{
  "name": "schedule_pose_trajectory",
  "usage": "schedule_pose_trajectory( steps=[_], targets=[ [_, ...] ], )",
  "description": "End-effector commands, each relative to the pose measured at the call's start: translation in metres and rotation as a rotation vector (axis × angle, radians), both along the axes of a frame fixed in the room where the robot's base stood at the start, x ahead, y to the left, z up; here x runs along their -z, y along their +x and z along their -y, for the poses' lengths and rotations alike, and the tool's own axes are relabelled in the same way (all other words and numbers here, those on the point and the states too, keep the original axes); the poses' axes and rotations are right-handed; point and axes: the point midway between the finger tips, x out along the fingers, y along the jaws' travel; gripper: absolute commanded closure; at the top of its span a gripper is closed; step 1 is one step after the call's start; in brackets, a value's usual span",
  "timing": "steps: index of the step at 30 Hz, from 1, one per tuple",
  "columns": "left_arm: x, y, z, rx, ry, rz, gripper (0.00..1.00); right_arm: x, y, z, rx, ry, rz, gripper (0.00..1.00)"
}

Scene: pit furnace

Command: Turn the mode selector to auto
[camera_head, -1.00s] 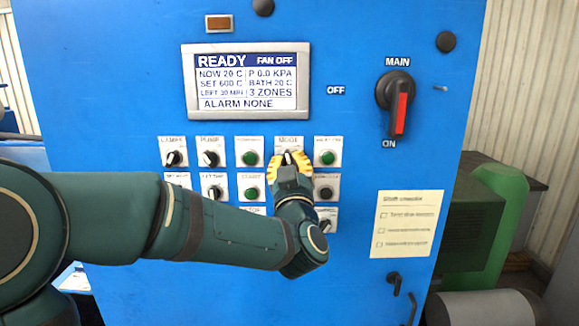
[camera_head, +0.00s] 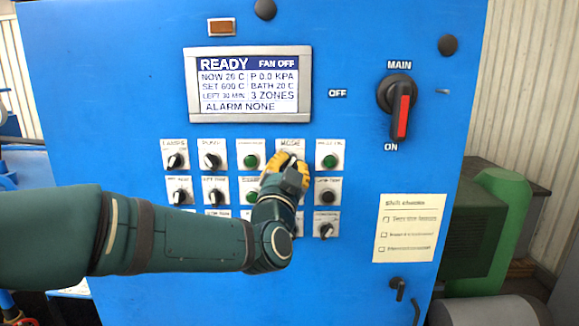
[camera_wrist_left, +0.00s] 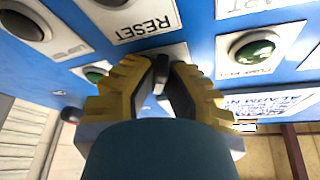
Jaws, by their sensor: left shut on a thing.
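The mode selector sits under the MODE label plate (camera_head: 291,144) in the top row of controls on the blue panel. My left gripper (camera_head: 286,158), with yellow ribbed fingers, is at the selector and hides its knob in the head view. In the left wrist view the left gripper (camera_wrist_left: 164,72) is closed around a small dark knob (camera_wrist_left: 161,76), with its fingertips close to the panel. The knob's pointer direction cannot be read. The display screen (camera_head: 248,84) reads READY, FAN OFF and ALARM NONE. My right gripper is not in view.
Green buttons (camera_head: 251,161) (camera_head: 330,161) and black knobs (camera_head: 212,160) crowd around the selector. The main switch (camera_head: 401,100), with a red handle, is at upper right. A paper checklist (camera_head: 410,228) is at lower right. A green machine (camera_head: 505,225) stands beyond the panel.

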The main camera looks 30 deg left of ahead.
Motion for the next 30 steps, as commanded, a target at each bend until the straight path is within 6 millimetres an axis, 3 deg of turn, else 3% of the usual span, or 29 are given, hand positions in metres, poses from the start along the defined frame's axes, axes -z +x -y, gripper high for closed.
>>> schedule_pose_trajectory(
  steps=[17, 18, 20, 30],
  targets=[
    [-0.0028, -0.0003, -0.0005, -0.002, 0.031, -0.011, 1.00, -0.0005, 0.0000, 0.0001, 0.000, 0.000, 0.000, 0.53],
    [-0.0028, -0.0002, -0.0005, -0.001, 0.030, -0.011, 0.81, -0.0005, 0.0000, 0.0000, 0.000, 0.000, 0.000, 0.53],
    [-0.0025, -0.0002, -0.0005, -0.001, 0.030, -0.012, 0.60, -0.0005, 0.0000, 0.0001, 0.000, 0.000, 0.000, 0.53],
    [-0.0005, -0.0019, 0.0004, -0.001, 0.029, -0.015, 0.59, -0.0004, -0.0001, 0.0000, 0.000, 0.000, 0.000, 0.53]
  ],
)
